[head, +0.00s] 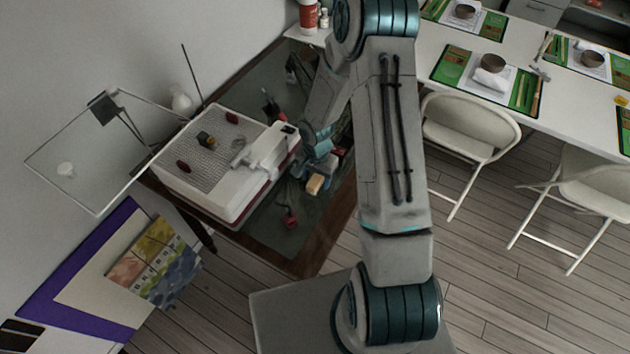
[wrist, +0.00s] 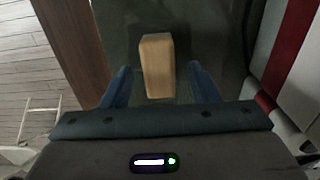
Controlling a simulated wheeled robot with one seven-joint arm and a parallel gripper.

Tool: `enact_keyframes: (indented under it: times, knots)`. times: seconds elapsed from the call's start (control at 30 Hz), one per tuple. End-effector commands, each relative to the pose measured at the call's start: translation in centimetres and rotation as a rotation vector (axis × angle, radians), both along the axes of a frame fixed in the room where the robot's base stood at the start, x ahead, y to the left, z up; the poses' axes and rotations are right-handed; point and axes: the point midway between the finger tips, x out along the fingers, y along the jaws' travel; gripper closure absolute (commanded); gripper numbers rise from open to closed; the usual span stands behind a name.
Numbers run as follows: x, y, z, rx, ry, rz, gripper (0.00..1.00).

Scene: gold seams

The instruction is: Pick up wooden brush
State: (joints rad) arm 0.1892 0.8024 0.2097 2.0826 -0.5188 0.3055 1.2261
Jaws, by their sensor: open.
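The wooden brush shows in the wrist view as a light tan, rounded wooden block (wrist: 157,65), lying on the dark green table surface. In the head view it is a small tan block (head: 315,184) near the front part of the dark table, right of the white machine. My gripper (wrist: 160,85) is open, with its blue fingers on either side of the block's near end in the picture. The fingers look apart from the block. I cannot tell the height of the fingers above the table. In the head view my arm hides part of the table behind it.
A white box-like machine with a mesh top (head: 205,155) stands left of the brush. A red item (head: 290,218) lies on the dark table (head: 268,236) nearby. The table's brown wooden edge (wrist: 75,45) runs close by on the left in the wrist view. White folding chairs (head: 462,128) stand right.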

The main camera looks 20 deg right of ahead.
Motion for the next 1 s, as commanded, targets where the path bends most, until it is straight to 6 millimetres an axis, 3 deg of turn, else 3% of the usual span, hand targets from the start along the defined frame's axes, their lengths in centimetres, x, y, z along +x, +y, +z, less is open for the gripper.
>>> enact_keyframes:
  times: [0.37, 0.53, 1.0]
  knots:
    - [-0.01, -0.01, -0.89, -0.001, -0.001, 0.001, 0.45]
    - [-0.01, -0.01, -0.88, 0.0, 0.0, 0.001, 0.93]
    - [0.02, -0.02, -0.37, -0.001, -0.001, 0.0, 0.94]
